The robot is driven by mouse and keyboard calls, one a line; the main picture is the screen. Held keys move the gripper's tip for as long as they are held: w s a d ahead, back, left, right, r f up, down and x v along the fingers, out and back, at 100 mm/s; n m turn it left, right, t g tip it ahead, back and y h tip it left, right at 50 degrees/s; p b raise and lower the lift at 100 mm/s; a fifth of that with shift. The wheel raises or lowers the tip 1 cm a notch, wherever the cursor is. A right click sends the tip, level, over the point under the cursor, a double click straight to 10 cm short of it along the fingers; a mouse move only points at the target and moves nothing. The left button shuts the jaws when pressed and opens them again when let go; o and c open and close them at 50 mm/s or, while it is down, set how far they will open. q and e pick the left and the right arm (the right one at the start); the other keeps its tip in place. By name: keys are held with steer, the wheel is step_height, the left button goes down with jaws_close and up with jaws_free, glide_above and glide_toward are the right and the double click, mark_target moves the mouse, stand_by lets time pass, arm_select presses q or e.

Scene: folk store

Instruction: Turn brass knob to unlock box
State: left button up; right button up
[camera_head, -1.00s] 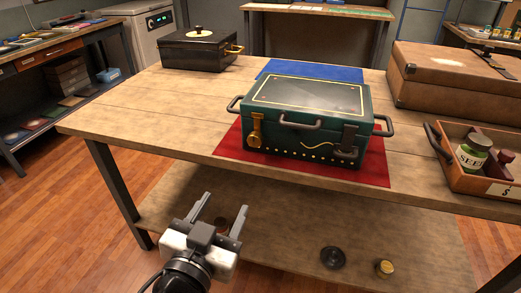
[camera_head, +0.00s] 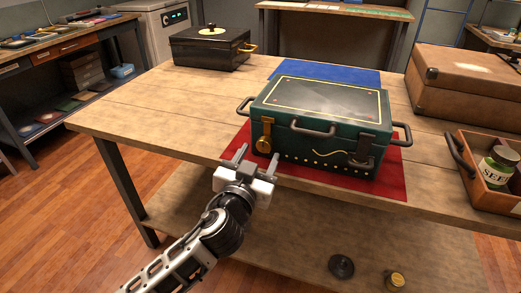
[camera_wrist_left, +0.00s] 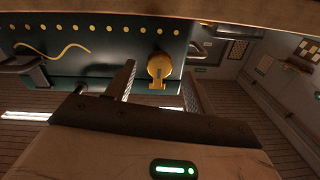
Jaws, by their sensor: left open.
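A dark green box (camera_head: 318,112) with a closed lid sits on a red mat (camera_head: 393,184) on the wooden table. The brass knob (camera_head: 264,136) is on the left part of the box's front face, hanging below a bracket. It also shows in the left wrist view (camera_wrist_left: 160,66), upside down, near the fingers. My left gripper (camera_head: 257,158) is open and empty just in front of the knob, with its fingers pointing towards the box front. The knob appears apart from the fingers. My right gripper is in neither view.
A black box (camera_head: 210,48) stands at the table's back left. A brown case (camera_head: 464,85) and an open crate (camera_head: 478,192) with a green jar (camera_head: 497,167) stand at the right. A blue mat (camera_head: 340,73) lies behind the green box. The table's left side is clear.

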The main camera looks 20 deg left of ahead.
arm_select(q)
steer(key=shift+w, duration=0.95)
steer(key=c, duration=1)
